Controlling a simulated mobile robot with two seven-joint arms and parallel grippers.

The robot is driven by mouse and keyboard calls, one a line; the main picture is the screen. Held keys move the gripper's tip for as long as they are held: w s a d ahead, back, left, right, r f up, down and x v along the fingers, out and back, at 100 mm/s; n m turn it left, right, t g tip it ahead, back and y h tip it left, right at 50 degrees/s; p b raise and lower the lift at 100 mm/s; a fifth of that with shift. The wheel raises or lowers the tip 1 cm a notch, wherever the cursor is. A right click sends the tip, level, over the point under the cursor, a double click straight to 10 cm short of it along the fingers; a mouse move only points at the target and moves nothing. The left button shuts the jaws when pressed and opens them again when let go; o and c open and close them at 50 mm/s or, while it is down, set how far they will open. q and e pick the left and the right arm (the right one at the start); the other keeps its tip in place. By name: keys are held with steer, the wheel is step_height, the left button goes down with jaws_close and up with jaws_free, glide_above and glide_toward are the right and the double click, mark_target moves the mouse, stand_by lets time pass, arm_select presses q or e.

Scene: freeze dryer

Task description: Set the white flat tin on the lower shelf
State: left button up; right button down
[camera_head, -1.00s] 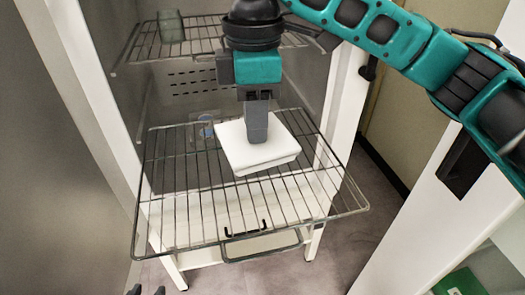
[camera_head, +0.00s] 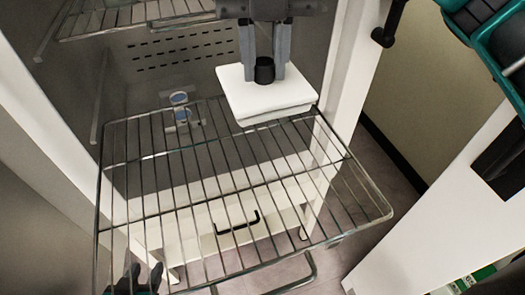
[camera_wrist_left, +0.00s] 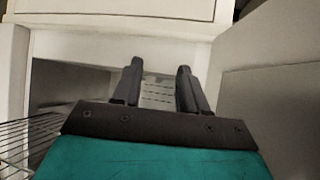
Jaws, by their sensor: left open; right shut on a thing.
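The white flat tin (camera_head: 262,98) is at the back right of the lower wire shelf (camera_head: 215,191) in the head view. A short black knob stands up from its top. My right gripper (camera_head: 264,72) comes down from above, with one finger on each side of the knob, and holds the tin. The tin looks level; I cannot tell whether its underside touches the wires. My left gripper (camera_head: 146,277) shows only partly at the bottom left edge. In the left wrist view its two fingers (camera_wrist_left: 157,88) are apart with nothing between them.
An upper wire shelf (camera_head: 135,15) is at the top left. A small blue-and-white item (camera_head: 180,105) shows behind the lower shelf's back left. White door posts flank the opening, and a white panel (camera_head: 440,215) stands at the right. The lower shelf's front and middle are bare.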

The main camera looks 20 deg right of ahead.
step_height(320, 180, down, 16)
steer(key=b, duration=0.3)
steer(key=shift+r, duration=0.2)
steer(key=shift+f, duration=0.1)
arm_select(q)
steer(key=shift+w+d+h, duration=0.4)
steer(key=shift+w+d, duration=0.5)
steer(key=shift+d, duration=0.1)
arm_select(e)
steer(key=c, duration=1.4)
jaws_free()
steer(key=shift+f, duration=0.1)
steer(key=o, duration=0.5)
arm_select(q)
steer(key=shift+s+f, duration=0.3)
steer(key=shift+f, duration=0.1)
